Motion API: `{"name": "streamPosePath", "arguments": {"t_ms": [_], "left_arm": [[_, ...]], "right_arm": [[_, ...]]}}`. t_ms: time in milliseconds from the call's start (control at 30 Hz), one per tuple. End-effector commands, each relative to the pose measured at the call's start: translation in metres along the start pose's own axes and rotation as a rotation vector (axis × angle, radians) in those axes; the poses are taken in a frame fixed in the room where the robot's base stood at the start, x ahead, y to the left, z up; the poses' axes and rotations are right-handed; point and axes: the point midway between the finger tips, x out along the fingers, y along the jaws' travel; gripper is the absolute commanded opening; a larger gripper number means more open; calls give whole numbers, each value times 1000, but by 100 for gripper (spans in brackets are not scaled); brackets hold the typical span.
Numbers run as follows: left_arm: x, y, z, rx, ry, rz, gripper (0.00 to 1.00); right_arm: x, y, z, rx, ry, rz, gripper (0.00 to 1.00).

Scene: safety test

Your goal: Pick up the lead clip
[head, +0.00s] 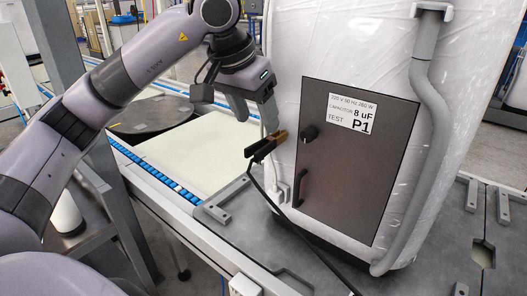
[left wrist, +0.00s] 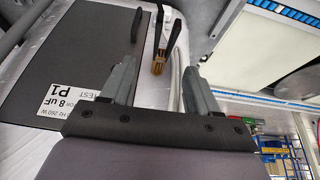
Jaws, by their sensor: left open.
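The lead clip (head: 267,146) has copper-coloured jaws and black handles, with a black cable hanging from it. It sits at the left edge of the dark panel on the white, plastic-wrapped appliance. My left gripper (head: 258,122) is open just above the clip in the head view. In the left wrist view, the clip (left wrist: 158,62) shows just beyond the gap between the fingers of my left gripper (left wrist: 160,82), its copper jaws towards me. Nothing is between the fingers. My right gripper is not in view.
The dark panel (head: 350,190) has a black knob (head: 310,133), a black handle (head: 301,188) and a P1 label (head: 352,113). A grey hose (head: 436,130) runs down the appliance's right side. A conveyor with blue rollers (head: 150,176) lies to the left.

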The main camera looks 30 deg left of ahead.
Motion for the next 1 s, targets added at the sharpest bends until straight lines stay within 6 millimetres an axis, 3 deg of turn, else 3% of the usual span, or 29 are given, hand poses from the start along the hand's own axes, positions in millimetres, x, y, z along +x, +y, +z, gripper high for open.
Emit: {"name": "streamPosePath", "arguments": {"t_ms": [500, 800, 867, 967, 1000], "left_arm": [[63, -4, 3, 5, -1, -9, 60], [69, -4, 3, 5, 1, -9, 60], [68, -4, 3, 4, 1, -9, 44], [68, -4, 3, 4, 2, -9, 11], [68, -4, 3, 4, 2, -9, 9]], "right_arm": [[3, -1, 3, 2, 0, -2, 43], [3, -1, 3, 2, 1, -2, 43], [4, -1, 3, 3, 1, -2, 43], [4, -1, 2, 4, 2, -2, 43], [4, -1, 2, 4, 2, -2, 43]]}}
